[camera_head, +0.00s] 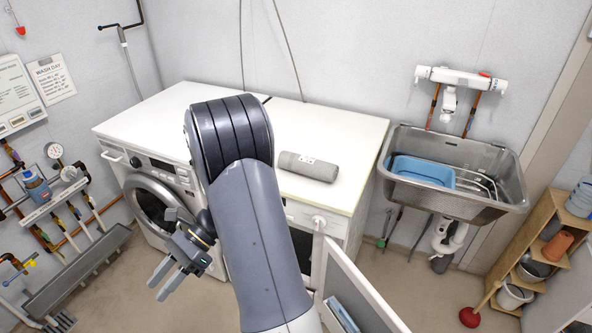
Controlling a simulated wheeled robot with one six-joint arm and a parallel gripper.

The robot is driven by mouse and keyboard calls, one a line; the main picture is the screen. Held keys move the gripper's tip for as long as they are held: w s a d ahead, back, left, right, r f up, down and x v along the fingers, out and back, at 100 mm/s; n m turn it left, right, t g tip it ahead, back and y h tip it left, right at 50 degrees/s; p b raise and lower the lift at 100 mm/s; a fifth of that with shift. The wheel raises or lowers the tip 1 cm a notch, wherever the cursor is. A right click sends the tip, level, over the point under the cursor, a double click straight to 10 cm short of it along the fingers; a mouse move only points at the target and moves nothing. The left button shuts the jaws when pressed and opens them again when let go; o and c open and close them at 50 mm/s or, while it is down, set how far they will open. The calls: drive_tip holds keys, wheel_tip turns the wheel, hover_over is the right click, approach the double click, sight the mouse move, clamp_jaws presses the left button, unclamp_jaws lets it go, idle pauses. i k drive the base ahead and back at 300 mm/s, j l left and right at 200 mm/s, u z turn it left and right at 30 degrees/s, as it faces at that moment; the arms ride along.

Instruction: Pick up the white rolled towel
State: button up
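A rolled towel (308,167) lies on the white worktop, right of my arm. It looks grey rather than white, with a small pale label on top. No other rolled towel shows. My gripper (158,291) hangs in front of the washing machine, left of my arm and well below and left of the towel. Its two fingers point down and left with a gap between them, and nothing shows in the gap.
The white worktop (335,128) is otherwise clear; my arm hides part of it. A washing machine (150,200) stands below. An open cabinet door (362,290) juts forward. A metal sink (505,185) holding a blue basin (422,171) is right, near a wooden shelf (530,245).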

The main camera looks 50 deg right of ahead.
sight(312, 168)
drive_tip(key=z, duration=1.6)
drive_tip(key=i+z, duration=0.4)
drive_tip(key=i+j+z, duration=0.25)
drive_tip(key=i+z, duration=0.15)
